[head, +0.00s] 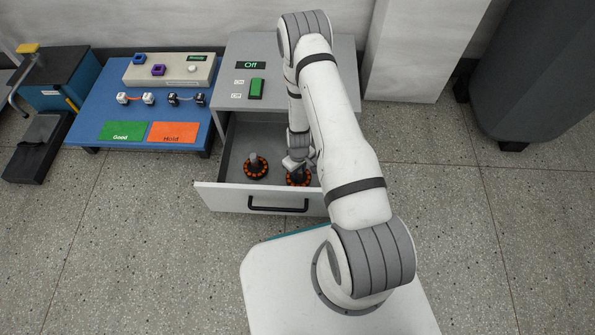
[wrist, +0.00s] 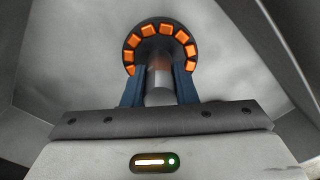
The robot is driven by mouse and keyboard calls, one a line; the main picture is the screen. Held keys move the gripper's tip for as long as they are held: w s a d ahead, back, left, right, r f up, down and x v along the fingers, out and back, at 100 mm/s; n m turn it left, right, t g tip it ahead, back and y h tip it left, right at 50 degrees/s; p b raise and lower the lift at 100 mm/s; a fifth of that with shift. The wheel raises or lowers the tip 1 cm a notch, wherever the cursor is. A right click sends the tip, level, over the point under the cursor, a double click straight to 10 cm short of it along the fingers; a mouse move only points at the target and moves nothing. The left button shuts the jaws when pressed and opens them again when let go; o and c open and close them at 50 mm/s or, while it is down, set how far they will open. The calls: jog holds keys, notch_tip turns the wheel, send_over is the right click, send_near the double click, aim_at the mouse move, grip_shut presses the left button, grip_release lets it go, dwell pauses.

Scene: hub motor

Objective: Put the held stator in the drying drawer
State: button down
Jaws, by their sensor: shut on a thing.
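The drying drawer (head: 230,198) is pulled open at the front of a grey cabinet, which has an "Off" display. My gripper (wrist: 159,88) points down into the drawer and is shut on the grey shaft of the held stator (wrist: 160,40), a dark disc ringed with orange coils. In the head view the held stator (head: 299,179) shows low inside the drawer's right part, partly hidden by my arm. I cannot tell whether it touches the drawer floor. A second stator (head: 256,168) stands upright in the drawer, to the left of the held one.
The cabinet (head: 285,65) carries a green switch (head: 256,88). A blue table (head: 85,107) at left holds a green "Good" mat (head: 123,131), an orange "Hold" mat (head: 174,132) and small parts. The floor in front of the drawer is clear at left.

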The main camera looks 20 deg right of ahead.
jog(key=shift+f, duration=0.1)
jog(key=c, duration=1.2)
grip_release()
jog(key=shift+o, duration=0.2)
